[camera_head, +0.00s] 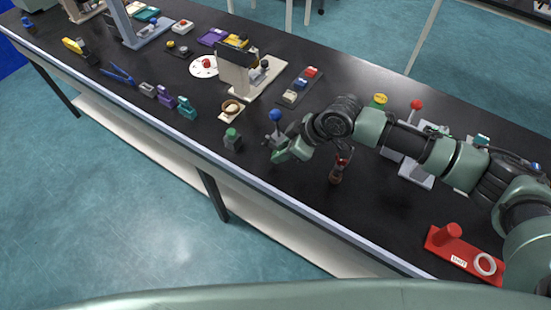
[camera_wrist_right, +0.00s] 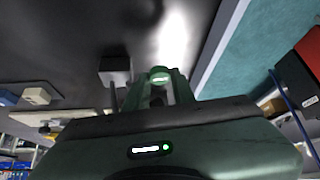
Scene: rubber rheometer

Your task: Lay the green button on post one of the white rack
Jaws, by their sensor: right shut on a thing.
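My right gripper (camera_head: 280,153) is low over the black bench near its front edge, by the blue-knobbed lever (camera_head: 275,116). In the right wrist view its fingers (camera_wrist_right: 160,88) are shut on a small round green piece (camera_wrist_right: 159,74), which I take for the green button. A grey block with a green dome top (camera_head: 232,139) stands on the bench to the left of the gripper. White pieces (camera_head: 415,173) show behind my right arm; I cannot tell whether they are the white rack, and no post one is clear. My left gripper is out of view.
A red base with a post and a ring (camera_head: 463,256) stands at the right. A small brown-red item (camera_head: 339,166) is near the wrist. The front-middle bench (camera_head: 320,210) is clear.

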